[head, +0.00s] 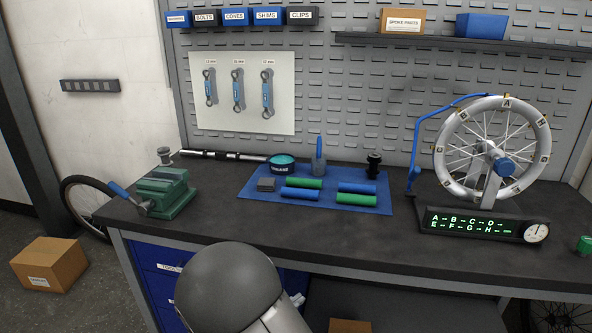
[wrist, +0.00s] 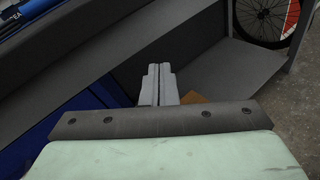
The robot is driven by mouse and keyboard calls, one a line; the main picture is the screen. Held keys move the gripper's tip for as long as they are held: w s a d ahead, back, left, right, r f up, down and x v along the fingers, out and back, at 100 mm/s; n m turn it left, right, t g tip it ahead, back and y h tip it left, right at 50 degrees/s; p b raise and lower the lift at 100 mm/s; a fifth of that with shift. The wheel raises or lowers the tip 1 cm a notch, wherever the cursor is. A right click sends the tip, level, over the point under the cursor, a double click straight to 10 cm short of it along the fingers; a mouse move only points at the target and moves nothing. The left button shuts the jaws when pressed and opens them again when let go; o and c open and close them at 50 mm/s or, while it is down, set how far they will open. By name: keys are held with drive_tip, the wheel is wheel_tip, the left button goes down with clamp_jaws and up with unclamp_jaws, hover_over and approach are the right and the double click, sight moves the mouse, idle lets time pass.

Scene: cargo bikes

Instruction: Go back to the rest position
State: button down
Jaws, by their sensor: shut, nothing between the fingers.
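My gripper (wrist: 158,86) shows in the wrist view with its two pale fingers together and nothing between them. It points toward the dark space under the workbench, with a blue drawer front (wrist: 50,140) to its left. In the head view my arm rises at the bottom centre in front of the workbench (head: 400,235). A small pale part of my gripper (head: 298,299) shows just right of the arm, below the bench's front edge. The rest of it is hidden behind the arm.
On the bench are a green vise (head: 165,190), a blue mat (head: 260,203) with several grips and a grease tub (head: 281,163), and a wheel truing stand (head: 415,150) with a display. A cardboard box (head: 50,264) sits on the floor at left.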

drive_tip(key=s+d+r+m+g+h+p, duration=0.1)
drive_tip(key=s+d+r+m+g, duration=0.25)
drive_tip(key=d, duration=0.25)
drive_tip(key=s+d+r+m+g+p, duration=0.1)
drive_tip(key=s+d+r+m+g, duration=0.1)
drive_tip(key=d+r+m+g, duration=0.3)
drive_tip(key=s+d+r+m+g+y+p, duration=0.2)
drive_tip(key=s+d+m+y, duration=0.15)
drive_tip(key=s, duration=0.25)
drive_tip(key=s+d+r+m+g+y+p, duration=0.2)
drive_tip(key=s+d+r+m+g, duration=0.1)
drive_tip(key=s+m, duration=0.25)
drive_tip(key=s+a+r+m+t+y+p, duration=0.2)
drive_tip(key=s+r+m+y, duration=0.3)
drive_tip(key=s+m+y, duration=0.1)
drive_tip(key=shift+s+a+m, duration=0.2)
drive_tip(key=shift+a+m, duration=0.15)
drive_tip(key=shift+m, duration=0.1)
